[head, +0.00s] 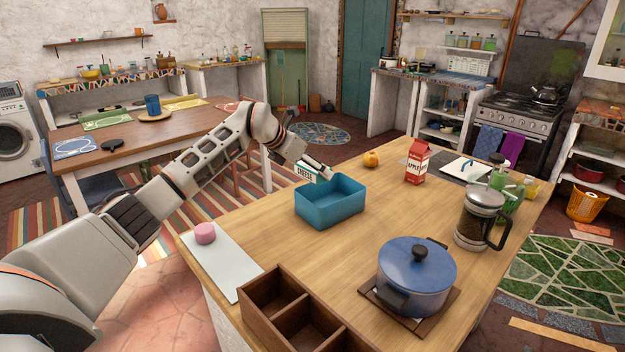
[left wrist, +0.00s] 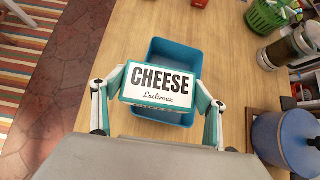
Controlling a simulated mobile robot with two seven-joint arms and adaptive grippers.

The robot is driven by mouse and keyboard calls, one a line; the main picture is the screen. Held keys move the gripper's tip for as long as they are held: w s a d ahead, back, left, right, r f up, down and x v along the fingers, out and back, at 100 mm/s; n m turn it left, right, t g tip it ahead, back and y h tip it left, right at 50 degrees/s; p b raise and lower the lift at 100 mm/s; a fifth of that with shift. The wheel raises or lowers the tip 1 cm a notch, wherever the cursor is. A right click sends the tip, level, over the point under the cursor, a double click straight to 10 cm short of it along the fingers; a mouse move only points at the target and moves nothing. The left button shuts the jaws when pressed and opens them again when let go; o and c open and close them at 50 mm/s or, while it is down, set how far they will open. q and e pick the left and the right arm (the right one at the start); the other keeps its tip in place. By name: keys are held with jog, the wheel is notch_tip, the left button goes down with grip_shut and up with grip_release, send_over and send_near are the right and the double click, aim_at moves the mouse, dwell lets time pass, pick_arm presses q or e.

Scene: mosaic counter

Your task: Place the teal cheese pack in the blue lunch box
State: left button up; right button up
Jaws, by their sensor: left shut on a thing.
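The teal cheese pack (head: 305,174), with a white label reading CHEESE, is held by my left gripper (head: 316,167). In the left wrist view the pack (left wrist: 160,86) sits between the two fingers, label facing the camera. The blue lunch box (head: 330,207) stands open on the wooden counter. In the head view the pack shows at its far left rim. In the left wrist view the pack covers the middle of the box (left wrist: 175,50), which lies below it. The inside of the box that shows is empty. My right gripper is not in view.
A red apple carton (head: 417,162) and an orange fruit (head: 371,159) stand behind the box. A blue pot (head: 416,275), a French press (head: 478,222) and a brown divided tray (head: 274,283) are nearer. A pink item (head: 205,233) lies on a white board (head: 225,262).

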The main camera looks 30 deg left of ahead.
pick_arm(q)
jog(key=shift+f, duration=2)
jog(key=shift+f, duration=0.35)
jog(key=o, duration=1.4)
jog(key=shift+r, duration=0.25)
jog(key=b+v, duration=0.1)
jog(key=v, duration=1.1)
jog(key=shift+r, duration=0.1)
